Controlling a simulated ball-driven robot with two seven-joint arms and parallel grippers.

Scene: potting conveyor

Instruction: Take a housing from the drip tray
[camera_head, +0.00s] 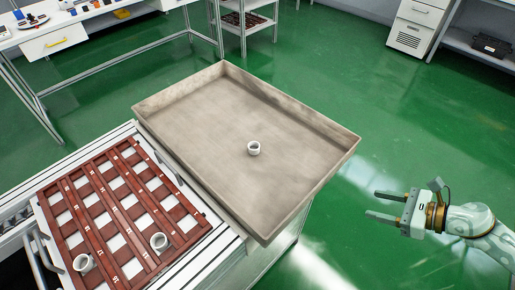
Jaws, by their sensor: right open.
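A beige drip tray (187,98) with raised walls sits in the middle of the head camera view. One small white ring-shaped housing (254,148) stands on its floor, right of centre. Two similar housings sit on the red-brown numbered rack at the lower left, one near its front edge (84,263) and one near its right side (159,242). My right gripper (372,204) is open and empty, to the right of the tray and apart from it, with its fingers pointing left. My left gripper is not in view.
The red-brown rack (112,216) with white squares lies on the conveyor, left of the tray. The tray walls surround the housing. Green floor (400,110) is clear behind and right of the tray. A bench (60,38) stands at the upper left and a drawer cabinet (416,27) at the upper right.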

